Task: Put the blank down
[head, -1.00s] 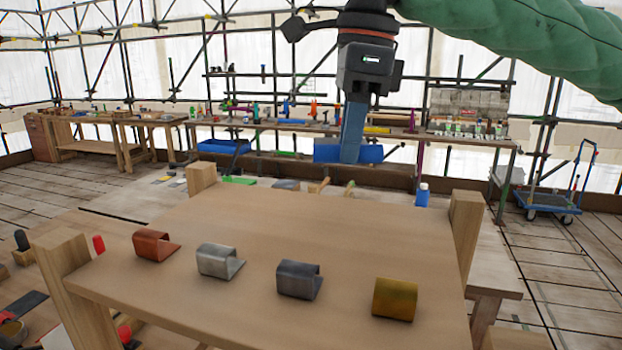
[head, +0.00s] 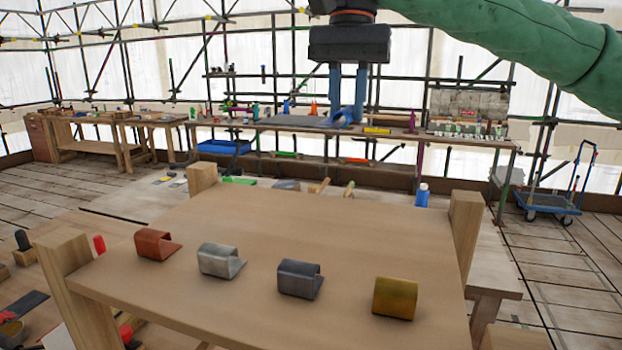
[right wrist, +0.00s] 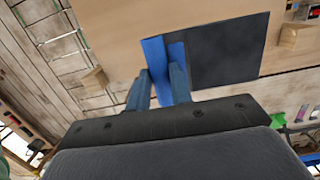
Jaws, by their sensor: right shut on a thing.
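The blank appears as a flat dark grey sheet (right wrist: 225,50) in the right wrist view. My right gripper (right wrist: 163,66) is shut on one edge of it. In the head view, the right gripper (head: 348,114) is high above the far part of the wooden table (head: 330,218), fingers pointing down. The blank (head: 302,121) shows there as a thin, nearly edge-on grey strip left of the fingers, clear of the tabletop. Its part between the fingers is hidden. My left gripper is in neither view.
On the table's near part stand bent pieces: copper (head: 156,245), silver (head: 220,260), dark grey (head: 299,279) and brass (head: 395,298). Wooden posts rise at its corners, including one at right (head: 465,228). A blue bottle (head: 422,196) shows behind. The tabletop's middle is clear.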

